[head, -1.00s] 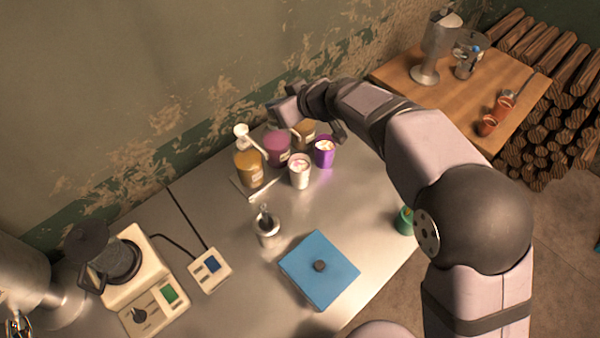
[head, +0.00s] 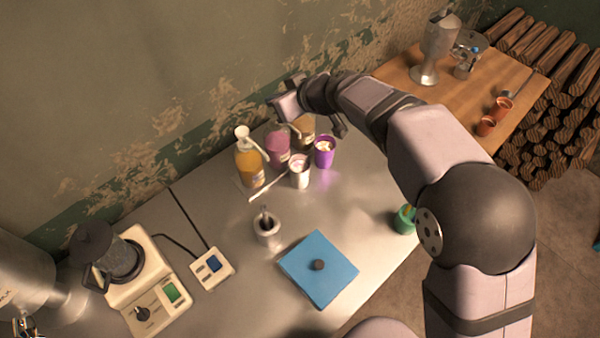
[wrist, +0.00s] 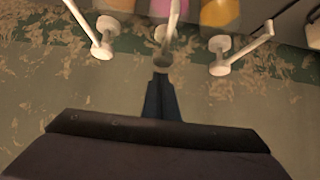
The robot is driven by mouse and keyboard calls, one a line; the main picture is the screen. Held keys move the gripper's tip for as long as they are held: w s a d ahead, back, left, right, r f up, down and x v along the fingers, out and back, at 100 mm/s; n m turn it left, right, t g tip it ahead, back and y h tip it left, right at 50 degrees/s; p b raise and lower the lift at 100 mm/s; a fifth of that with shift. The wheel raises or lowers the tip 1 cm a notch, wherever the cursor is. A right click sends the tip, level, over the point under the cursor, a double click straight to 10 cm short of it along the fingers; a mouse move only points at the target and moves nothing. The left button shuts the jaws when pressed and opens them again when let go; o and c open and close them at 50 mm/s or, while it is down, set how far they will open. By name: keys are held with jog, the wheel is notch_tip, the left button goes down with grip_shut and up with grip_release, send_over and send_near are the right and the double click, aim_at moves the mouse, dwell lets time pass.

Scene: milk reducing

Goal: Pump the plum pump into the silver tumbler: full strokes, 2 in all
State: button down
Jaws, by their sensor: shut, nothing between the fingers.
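The plum pump bottle (head: 278,153) stands between a yellow one and a brown one near the wall. Its white pump head (wrist: 163,34) is in the middle of the wrist view, with the spout pointing away from the wall. The silver tumbler (head: 300,175) stands in front of the bottles with pale contents. My gripper (wrist: 161,68) is shut and empty. Its fingertips are at or just over the plum pump head; I cannot tell whether they touch. In the head view, my wrist partly hides the top of the plum pump.
The yellow pump bottle (head: 249,166) and brown pump bottle (head: 304,128) flank the plum one closely. A purple cup (head: 324,158) stands right of the tumbler. A metal cup (head: 267,236), blue lidded box (head: 318,275) and green cup (head: 404,222) stand farther forward on the counter.

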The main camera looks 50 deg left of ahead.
jog(key=shift+f+b, duration=1.1)
jog(key=shift+b, duration=0.3)
jog(key=shift+f+b, duration=0.35)
jog(key=shift+b, duration=0.05)
jog(key=shift+d, duration=0.1)
jog(key=shift+r+p, duration=0.7)
jog(key=shift+r, duration=0.7)
jog(key=shift+r+p, duration=1.55)
jog(key=shift+r, duration=1.4)
